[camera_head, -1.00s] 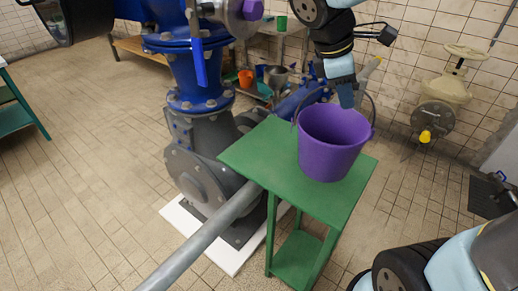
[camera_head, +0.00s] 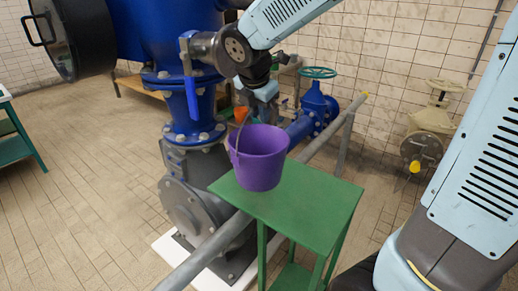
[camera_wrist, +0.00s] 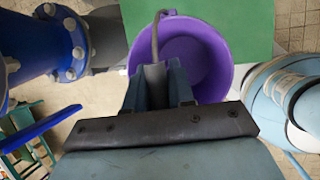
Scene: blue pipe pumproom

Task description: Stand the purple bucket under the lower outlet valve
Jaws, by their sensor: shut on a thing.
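The purple bucket (camera_head: 262,165) is upright at the back left part of the green table (camera_head: 300,215); I cannot tell whether its base touches the top. My gripper (camera_head: 264,98) is above the bucket and shut on its thin handle (camera_head: 238,138). In the wrist view, the gripper fingers (camera_wrist: 155,78) hold the handle in front of the open, seemingly empty bucket (camera_wrist: 205,60). A valve with a blue lever (camera_head: 189,80) and a grey outlet sits on the blue pipework to the left, above the bucket. My arm hides part of that outlet.
A grey slanting pipe (camera_head: 205,250) passes beside the green table. A blue valve with a green handwheel (camera_head: 318,100) stands behind. A cream wall valve (camera_head: 427,140) is at the right. Open tiled floor (camera_head: 80,200) lies at the left. A blue pipe flange (camera_wrist: 70,50) is near my gripper.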

